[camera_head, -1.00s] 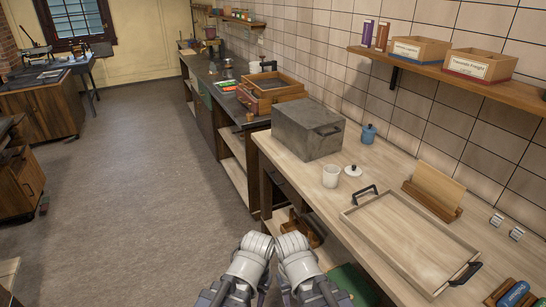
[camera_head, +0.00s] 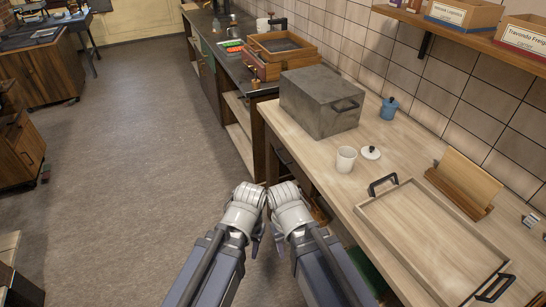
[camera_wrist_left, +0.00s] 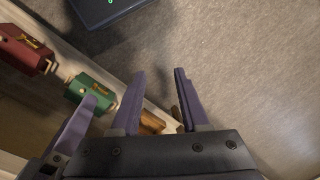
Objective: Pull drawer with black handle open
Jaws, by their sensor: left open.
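The dark drawer (camera_head: 284,163) under the pale wooden counter shows only in part in the head view, behind and beside my right gripper. I cannot make out its black handle. My left gripper (camera_head: 250,192) is in front of the counter at the lower middle, close beside my right gripper (camera_head: 284,192). In the left wrist view my left gripper (camera_wrist_left: 160,73) has its two purple fingers apart with nothing between them. The right gripper's fingers show partly at the lower left there, but its opening is unclear.
The pale counter (camera_head: 325,178) holds a grey metal box (camera_head: 318,102), a white cup (camera_head: 346,159), a blue jar (camera_head: 389,108) and a wooden tray (camera_head: 425,235).

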